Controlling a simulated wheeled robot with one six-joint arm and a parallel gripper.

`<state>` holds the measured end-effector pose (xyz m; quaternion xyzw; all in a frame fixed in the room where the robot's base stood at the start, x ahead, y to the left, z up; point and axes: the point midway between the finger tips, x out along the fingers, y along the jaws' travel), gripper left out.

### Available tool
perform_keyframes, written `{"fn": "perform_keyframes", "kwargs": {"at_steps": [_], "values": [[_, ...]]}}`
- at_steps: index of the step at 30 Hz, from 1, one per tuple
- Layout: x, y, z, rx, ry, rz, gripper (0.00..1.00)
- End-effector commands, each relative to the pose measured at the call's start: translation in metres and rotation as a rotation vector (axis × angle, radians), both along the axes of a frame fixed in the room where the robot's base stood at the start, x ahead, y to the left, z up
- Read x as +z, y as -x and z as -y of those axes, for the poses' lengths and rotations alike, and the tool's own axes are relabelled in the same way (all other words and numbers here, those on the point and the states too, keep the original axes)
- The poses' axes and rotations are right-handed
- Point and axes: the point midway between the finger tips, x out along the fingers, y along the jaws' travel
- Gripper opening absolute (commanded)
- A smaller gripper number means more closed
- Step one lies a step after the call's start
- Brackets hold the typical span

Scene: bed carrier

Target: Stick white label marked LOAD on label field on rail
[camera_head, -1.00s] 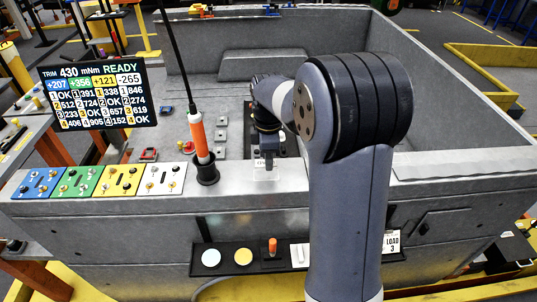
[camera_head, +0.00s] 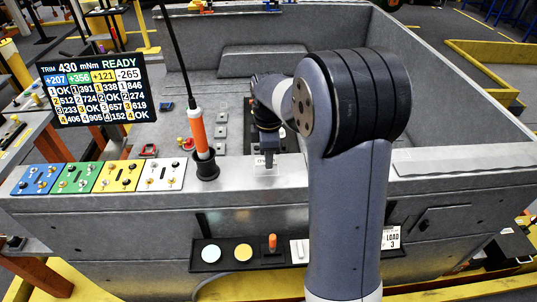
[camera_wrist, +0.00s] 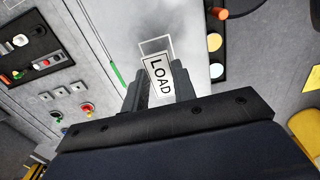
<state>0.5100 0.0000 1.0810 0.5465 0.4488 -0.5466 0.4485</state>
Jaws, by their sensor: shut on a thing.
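The white label marked LOAD (camera_wrist: 160,83) is between the fingertips of my gripper (camera_wrist: 161,88) in the wrist view. My gripper is shut on it. The label field is a pale outlined rectangle (camera_wrist: 156,45) on the grey rail (camera_wrist: 190,20). In that view the label covers the field's lower part and looks slightly turned against the outline. I cannot tell whether the label touches the rail. In the head view my gripper (camera_head: 266,158) is low over the rail (camera_head: 240,182), right of the black antenna holder, and the label is mostly hidden.
An orange-and-black antenna (camera_head: 199,135) stands in a holder on the rail, left of my gripper. Coloured switch plates (camera_head: 120,177) lie farther left. A black tray (camera_head: 225,268) on the rail's front holds round discs, an orange-topped piece and a LOAD 3 card (camera_head: 391,238).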

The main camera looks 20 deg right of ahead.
Motion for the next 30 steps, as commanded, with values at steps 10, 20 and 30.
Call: {"fn": "perform_keyframes", "kwargs": {"at_steps": [10, 20, 30], "values": [[0.0, 0.0, 0.0, 0.0, 0.0, 0.0, 0.09], [-0.002, 0.0, 0.0, 0.0, 0.0, 0.0, 0.09], [-0.016, 0.0, 0.0, 0.0, 0.0, 0.0, 0.09]]}}
